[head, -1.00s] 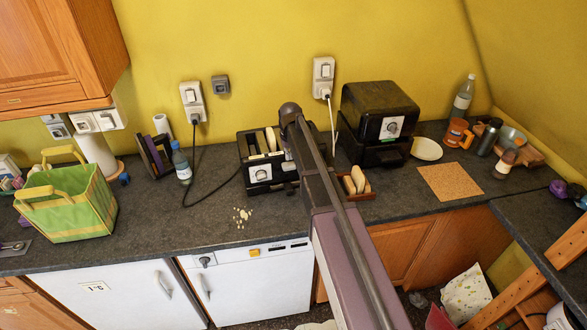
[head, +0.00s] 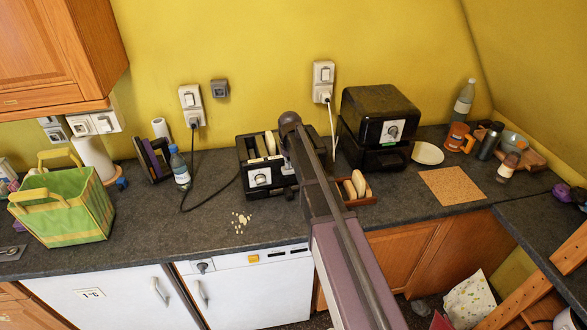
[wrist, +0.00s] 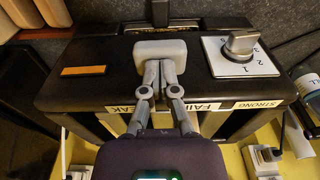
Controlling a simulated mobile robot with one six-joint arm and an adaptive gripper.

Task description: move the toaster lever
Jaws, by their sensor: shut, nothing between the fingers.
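The black toaster (head: 241,172) stands on the dark counter in the head view, with bread slices (head: 268,143) in its slots and a numbered dial (head: 260,178) on its front. In the wrist view, the toaster (wrist: 85,95) fills the middle, with the dial (wrist: 240,45) at right. The grey lever knob (wrist: 161,50) is at upper centre. My gripper (wrist: 158,72) is shut and empty, its fingertips right at the lever's near edge. I cannot tell whether they touch. In the head view my arm covers the toaster's right part, the lever and the gripper.
A small wooden rack of toast (head: 357,186) stands right of my arm, near a black appliance (head: 379,115). Crumbs (head: 241,221) lie in front of the toaster. A black cord (head: 213,194) runs at its left. A cork mat (head: 450,186) lies on the right.

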